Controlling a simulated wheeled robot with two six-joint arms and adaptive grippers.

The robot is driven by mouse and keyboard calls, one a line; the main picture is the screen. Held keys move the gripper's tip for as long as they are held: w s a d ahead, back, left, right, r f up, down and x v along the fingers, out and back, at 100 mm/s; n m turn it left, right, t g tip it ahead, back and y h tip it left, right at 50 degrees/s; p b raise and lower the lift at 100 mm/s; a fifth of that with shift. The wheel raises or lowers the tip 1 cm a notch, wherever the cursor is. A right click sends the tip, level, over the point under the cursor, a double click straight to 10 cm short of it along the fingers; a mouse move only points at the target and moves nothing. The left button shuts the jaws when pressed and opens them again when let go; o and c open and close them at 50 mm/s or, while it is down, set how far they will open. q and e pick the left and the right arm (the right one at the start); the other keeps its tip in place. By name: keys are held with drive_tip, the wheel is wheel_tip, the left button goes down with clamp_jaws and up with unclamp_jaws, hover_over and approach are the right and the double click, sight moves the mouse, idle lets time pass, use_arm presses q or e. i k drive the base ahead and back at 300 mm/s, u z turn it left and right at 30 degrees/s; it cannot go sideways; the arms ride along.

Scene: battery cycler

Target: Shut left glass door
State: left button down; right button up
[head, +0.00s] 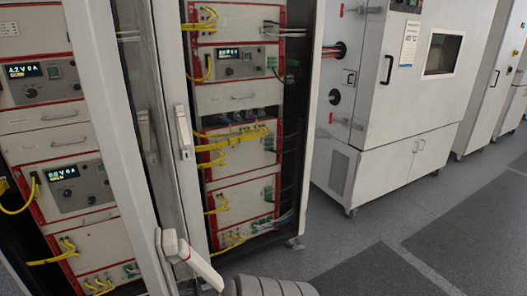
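A tall cabinet with battery cycler racks fills the left half of the head view. A glass door (174,60) with a pale frame stands out from it, seen at a steep angle. It appears open, but its exact angle is hard to tell. A white upright handle (183,132) sits on its frame. Which door this one belongs to is unclear. A white upright post (112,120) stands left of the glass door.
Rack units (62,185) with yellow cables show at left, and more units (236,140) right of the door. A white test chamber (405,90) stands at right. Grey floor (380,225) is clear in front. A grey ribbed part (272,287) at the bottom edge is unclear.

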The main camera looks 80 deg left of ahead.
sight(91, 31)
drive_tip(key=i, duration=0.35)
drive_tip(key=u, duration=4.4)
